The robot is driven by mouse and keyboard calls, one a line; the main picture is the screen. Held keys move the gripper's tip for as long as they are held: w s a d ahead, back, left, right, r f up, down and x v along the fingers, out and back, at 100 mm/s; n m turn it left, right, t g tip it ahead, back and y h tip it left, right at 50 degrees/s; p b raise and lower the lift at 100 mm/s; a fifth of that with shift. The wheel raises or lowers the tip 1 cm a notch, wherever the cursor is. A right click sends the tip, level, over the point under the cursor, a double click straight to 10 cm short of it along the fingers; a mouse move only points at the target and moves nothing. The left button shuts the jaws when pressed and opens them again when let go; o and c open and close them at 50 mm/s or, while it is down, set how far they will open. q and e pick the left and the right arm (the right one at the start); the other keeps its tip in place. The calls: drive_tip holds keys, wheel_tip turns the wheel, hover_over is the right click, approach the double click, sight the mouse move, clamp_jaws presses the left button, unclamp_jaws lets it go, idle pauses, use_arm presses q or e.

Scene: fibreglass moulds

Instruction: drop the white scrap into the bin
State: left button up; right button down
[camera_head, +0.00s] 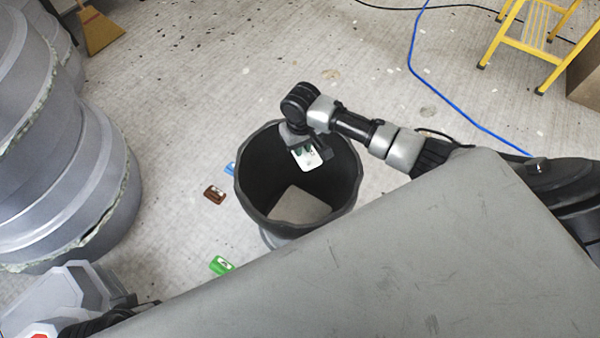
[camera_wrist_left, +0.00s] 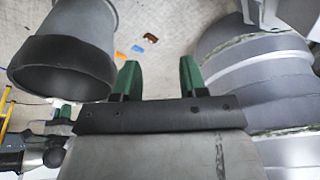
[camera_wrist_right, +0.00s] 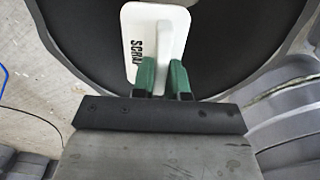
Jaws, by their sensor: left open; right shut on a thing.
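The white scrap (camera_head: 307,158) is a small flat piece with a raised grip and dark lettering, and also shows in the right wrist view (camera_wrist_right: 138,28). My right gripper (camera_head: 300,147) is shut on its grip, with green fingers (camera_wrist_right: 163,76) at the near end. It holds the scrap over the mouth of the dark, round bin (camera_head: 256,172), whose dark inside shows behind the scrap in the right wrist view. My left gripper (camera_wrist_left: 160,78) is open and empty, its green fingers apart. The bin (camera_wrist_left: 62,68) shows at upper left in the left wrist view.
Small blue (camera_head: 231,168), brown (camera_head: 214,194) and green (camera_head: 221,265) pieces lie on the floor left of the bin. Large grey moulds (camera_head: 75,170) stand at left. A yellow step stool (camera_head: 530,40) and blue cable (camera_head: 440,95) are at right.

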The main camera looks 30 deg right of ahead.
drive_tip(key=c, duration=1.1)
unclamp_jaws()
drive_tip(key=shift+o, duration=0.2)
wheel_tip(320, 180, up, 5)
drive_tip(key=shift+f+p, duration=0.2)
drive_tip(key=shift+p, duration=0.8)
use_arm(q)
drive_tip(key=p+x, duration=0.1)
drive_tip(key=x, duration=0.6)
drive_tip(key=shift+g+p, duration=0.3)
drive_tip(key=shift+p, duration=0.1)
use_arm(e)
wheel_tip(320, 180, up, 6)
use_arm(q)
drive_tip(key=shift+s+d, duration=0.15)
use_arm(e)
drive_tip(key=shift+r, duration=0.1)
